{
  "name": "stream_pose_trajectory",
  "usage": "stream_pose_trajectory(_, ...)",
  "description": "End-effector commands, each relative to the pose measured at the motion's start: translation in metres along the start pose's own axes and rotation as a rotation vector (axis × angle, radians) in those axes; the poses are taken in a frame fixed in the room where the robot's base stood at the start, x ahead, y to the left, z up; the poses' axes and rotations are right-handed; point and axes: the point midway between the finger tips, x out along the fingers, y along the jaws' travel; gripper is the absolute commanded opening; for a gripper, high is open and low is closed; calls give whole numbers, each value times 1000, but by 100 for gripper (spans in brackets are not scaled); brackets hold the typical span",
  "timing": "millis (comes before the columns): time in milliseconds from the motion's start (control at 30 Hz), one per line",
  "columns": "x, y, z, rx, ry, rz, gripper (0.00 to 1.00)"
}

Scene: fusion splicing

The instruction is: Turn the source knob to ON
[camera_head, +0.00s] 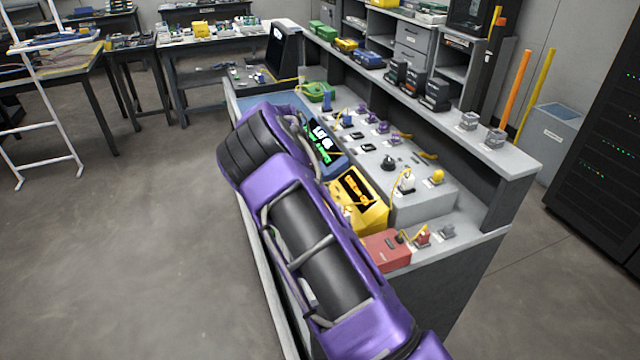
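A round black knob (388,163) stands on the sloped top of the grey panel unit (425,205) on the bench. I cannot read its label or setting, nor tell for sure that it is the source knob. A red box (385,252) at the near end of the bench carries a small dark part on top, too small to make out. My purple and black arm crosses the middle of the view, in front of the bench. My gripper is not visible, so its state and its distance from the knob are hidden.
A yellow device (357,200) with a lit screen and a dark display (322,146) with green readouts sit close beside my arm. Yellow cables and small connectors crowd the panel. A raised shelf (480,150) runs behind it. Open floor (130,250) lies left.

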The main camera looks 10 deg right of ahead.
Motion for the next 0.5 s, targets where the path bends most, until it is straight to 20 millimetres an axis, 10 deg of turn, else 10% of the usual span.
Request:
stream_pose_trajectory(367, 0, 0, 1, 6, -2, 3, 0)
stream_pose_trajectory(400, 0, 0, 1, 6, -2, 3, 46)
stream_pose_trajectory(500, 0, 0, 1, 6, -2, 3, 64)
